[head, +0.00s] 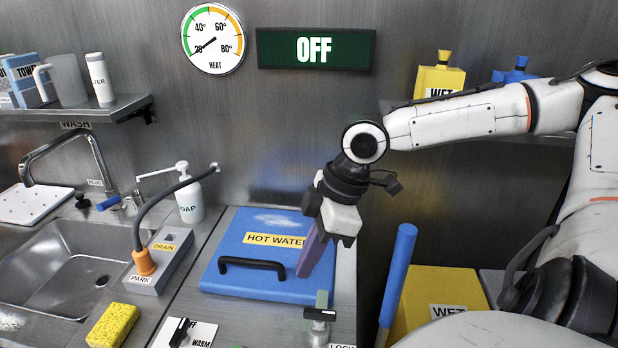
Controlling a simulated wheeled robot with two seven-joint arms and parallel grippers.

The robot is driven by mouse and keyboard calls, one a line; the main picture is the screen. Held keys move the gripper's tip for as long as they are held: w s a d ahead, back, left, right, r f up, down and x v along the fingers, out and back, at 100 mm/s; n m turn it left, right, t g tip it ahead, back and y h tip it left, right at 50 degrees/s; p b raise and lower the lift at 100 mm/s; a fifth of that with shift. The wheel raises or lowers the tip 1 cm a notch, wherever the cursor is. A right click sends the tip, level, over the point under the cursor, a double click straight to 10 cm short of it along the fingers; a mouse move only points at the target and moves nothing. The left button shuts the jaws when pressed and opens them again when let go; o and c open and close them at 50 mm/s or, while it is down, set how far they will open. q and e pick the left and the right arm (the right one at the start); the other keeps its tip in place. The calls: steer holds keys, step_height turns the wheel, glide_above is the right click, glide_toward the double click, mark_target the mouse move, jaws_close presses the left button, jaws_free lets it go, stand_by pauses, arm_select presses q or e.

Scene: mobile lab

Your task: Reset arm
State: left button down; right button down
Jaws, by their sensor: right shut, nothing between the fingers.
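My right arm reaches in from the right, and its gripper (310,262) hangs downward over the right part of the blue lid marked "HOT WATER" (228,270). Its purple fingers are together with nothing seen between them. I cannot tell from this single view whether the fingertips touch the lid. The lid lies flat and closed, with a black handle (252,265) to the left of the fingers. My left gripper is not in view.
A sink (50,270), a soap bottle (190,203) and a drain box with a curved grey hose (165,250) stand left. A yellow sponge (112,325), a warm knob (180,332) and a lock lever (320,312) are in front. A blue upright handle (398,270) stands right of the lid.

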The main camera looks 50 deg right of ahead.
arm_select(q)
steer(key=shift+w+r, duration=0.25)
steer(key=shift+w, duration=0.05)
arm_select(e)
steer(key=shift+s+d+r, duration=0.1)
steer(key=shift+s+r, duration=0.1)
steer(key=shift+r, duration=0.25)
